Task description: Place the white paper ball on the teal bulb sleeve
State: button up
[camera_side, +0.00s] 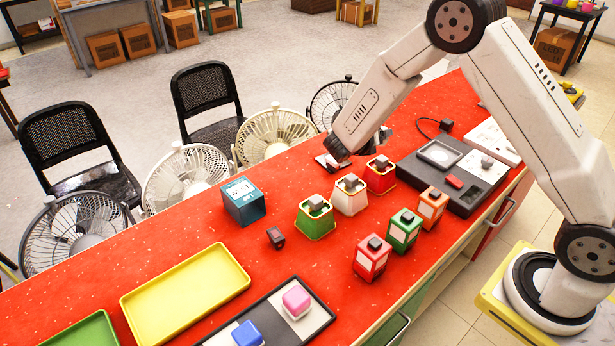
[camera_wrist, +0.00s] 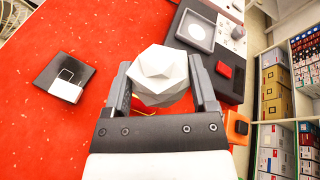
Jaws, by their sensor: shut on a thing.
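The white paper ball (camera_wrist: 160,76) is a faceted white lump between the two dark fingers of my gripper (camera_wrist: 162,88) in the wrist view. The fingers are shut on it from both sides, and it is held in front of the palm. In the side view my gripper (camera_side: 337,152) hangs over the far part of the red table, and I cannot make out the ball there. The teal bulb sleeve (camera_side: 243,203) is a teal box with a light label, standing on the table left of my gripper and apart from it. The sleeve does not show in the wrist view.
Several coloured cups, among them a green one (camera_side: 316,220) and a white one (camera_side: 350,198), stand between the sleeve and a dark device (camera_side: 455,178). A small dark block (camera_side: 275,238) lies near the sleeve. A yellow tray (camera_side: 186,293) is at front left.

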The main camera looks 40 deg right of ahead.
jog(key=a+r+n+t+y, duration=0.1)
jog(key=a+n+t+y, duration=0.1)
jog(key=a, duration=0.7)
jog(key=s+a+r+n+t+y, duration=0.1)
jog(key=a+n+t, duration=0.3)
jog(key=a, duration=0.5)
jog(key=s+a+r+n+t+y, duration=0.1)
jog(key=a+r+n+t+y, duration=0.2)
jog(key=a, duration=0.7)
jog(key=shift+r+n+y, duration=0.2)
jog(key=shift+n+y, duration=0.4)
jog(key=shift+n, duration=0.1)
send_over(248, 199)
jog(key=shift+s+f, duration=0.15)
jog(key=shift+f, duration=2.2)
jog(key=shift+s+f, duration=0.15)
jog(key=shift+f, duration=2.2)
jog(key=shift+f, duration=0.1)
jog(key=shift+w+f, duration=0.2)
jog(key=shift+w, duration=0.05)
jog(key=shift+f, duration=1.5)
